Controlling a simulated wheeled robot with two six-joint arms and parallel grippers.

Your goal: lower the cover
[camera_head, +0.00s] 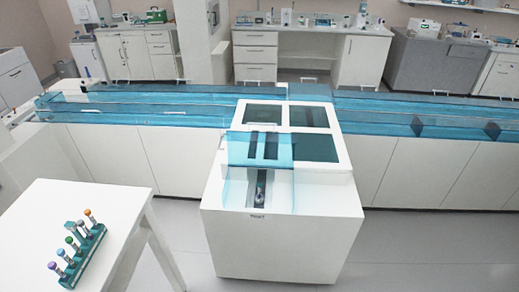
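A translucent blue cover (274,152) is on the front part of the white tube-track unit (225,228). Its blue panel lies across the rear of the front bay, and the front of the bay is uncovered. A dark track (253,187) runs down the middle of the bay, with a small grey-black piece (261,183) on it. Clear bluish side walls flank the bay. I cannot tell the cover's exact tilt. Neither of my grippers is in view.
A white table (125,205) at the lower left holds a teal rack (84,258) of several capped tubes. A long blue-covered track (150,112) runs behind the unit on both sides. Grey floor is clear between table and unit. Lab benches line the back wall.

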